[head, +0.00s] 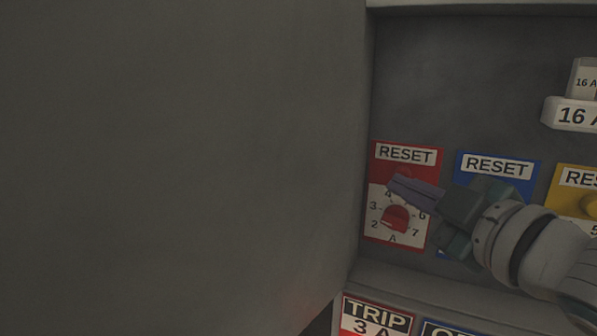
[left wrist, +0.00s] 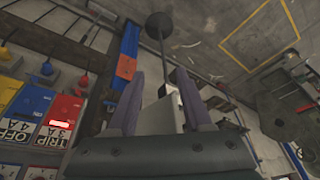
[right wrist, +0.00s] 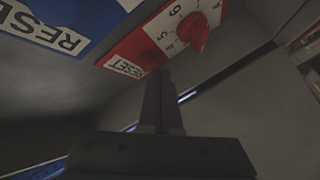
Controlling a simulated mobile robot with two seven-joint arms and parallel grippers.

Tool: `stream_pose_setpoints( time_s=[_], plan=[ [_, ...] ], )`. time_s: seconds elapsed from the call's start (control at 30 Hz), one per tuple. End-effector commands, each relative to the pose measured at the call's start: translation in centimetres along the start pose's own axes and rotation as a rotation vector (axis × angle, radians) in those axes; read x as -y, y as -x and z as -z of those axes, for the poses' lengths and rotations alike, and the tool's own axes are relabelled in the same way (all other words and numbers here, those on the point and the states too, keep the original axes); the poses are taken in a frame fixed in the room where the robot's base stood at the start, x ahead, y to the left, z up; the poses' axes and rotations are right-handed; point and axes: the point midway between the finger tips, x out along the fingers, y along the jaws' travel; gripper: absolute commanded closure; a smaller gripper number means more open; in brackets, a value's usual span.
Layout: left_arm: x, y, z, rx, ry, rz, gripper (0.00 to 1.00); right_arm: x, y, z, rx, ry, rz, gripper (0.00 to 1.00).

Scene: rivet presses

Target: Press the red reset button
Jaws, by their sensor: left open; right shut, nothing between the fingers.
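The red RESET panel (head: 433,160) is at the middle right of the head view, with a white dial and a red knob (head: 395,217) in its lower part. My right gripper (head: 391,184) is shut and empty, its fingertips in front of the panel between the RESET label and the knob. They hide that spot, so I cannot make out the button or tell whether they touch it. The right wrist view shows the panel (right wrist: 125,48) just beyond the shut fingertips (right wrist: 158,74). My left gripper (left wrist: 163,76) is open and empty.
A blue RESET panel (head: 529,168) is partly behind my right gripper, with a yellow one (head: 567,207) further right. A TRIP label (head: 375,316) is below. A large grey surface (head: 180,160) fills the left of the head view, close to the red panel.

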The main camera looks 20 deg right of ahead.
Motion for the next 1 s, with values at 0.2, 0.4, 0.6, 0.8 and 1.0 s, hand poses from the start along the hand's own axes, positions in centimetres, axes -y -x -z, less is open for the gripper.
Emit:
stream_pose_setpoints(
  time_s=[0.2,0.4,0.6,0.8,1.0],
  plan=[
    [-0.16,0.02,0.04,-0.001,0.006,-0.005,0.5,-0.16,-0.2,-0.16,0.0,0.0,0.0,1.0],
    [-0.24,0.03,0.06,-0.001,0.009,-0.007,0.5,-0.31,-0.38,-0.25,0.0,0.0,-0.001,1.0],
    [-0.24,0.03,0.06,-0.001,0.009,-0.007,0.5,-0.35,-0.43,-0.29,0.0,0.0,-0.001,1.0],
    [-0.21,0.06,0.06,-0.001,0.008,-0.006,0.5,-0.3,-0.36,-0.26,0.0,0.0,-0.001,1.0],
    [-0.08,0.27,0.09,0.0,0.003,-0.003,0.5,0.15,0.24,0.15,0.001,-0.001,0.0,1.0]
  ],
)
